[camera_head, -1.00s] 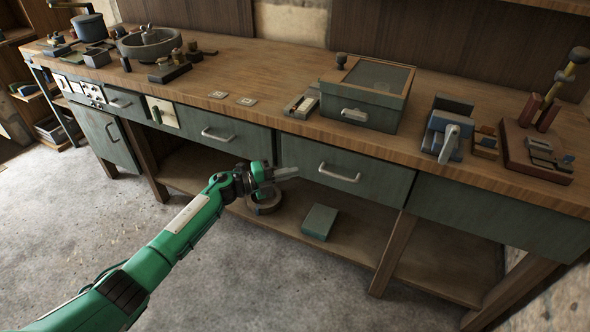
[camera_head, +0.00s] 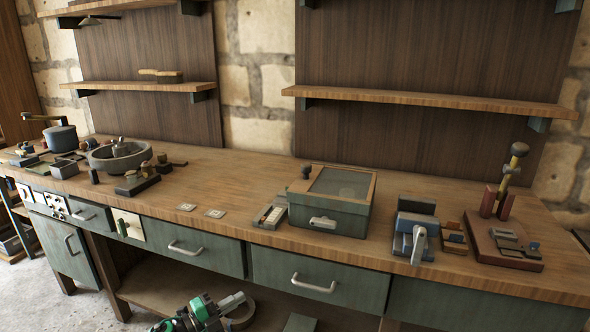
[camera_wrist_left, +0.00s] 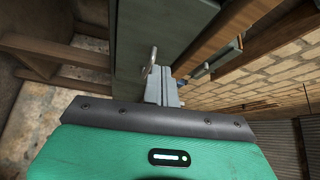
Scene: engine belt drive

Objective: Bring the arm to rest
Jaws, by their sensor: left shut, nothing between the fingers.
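My left gripper (camera_head: 236,302) shows at the bottom of the head view, in front of the workbench and below the level of its drawers. Its grey fingers are together with nothing between them. In the left wrist view the closed fingers (camera_wrist_left: 163,88) point ahead beside a green drawer front, near a metal handle (camera_wrist_left: 150,62). I cannot tell whether they touch it. Most of my left arm is below the head view. My right gripper is not in view.
The wooden workbench (camera_head: 240,185) holds a green lidded box (camera_head: 330,215), a grey bowl (camera_head: 118,157), a blue vise-like device (camera_head: 415,228) and a base with red posts (camera_head: 500,240). Closed drawers (camera_head: 320,278) line its front. A lower shelf (camera_head: 165,290) and wall shelves (camera_head: 430,100) are also in view.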

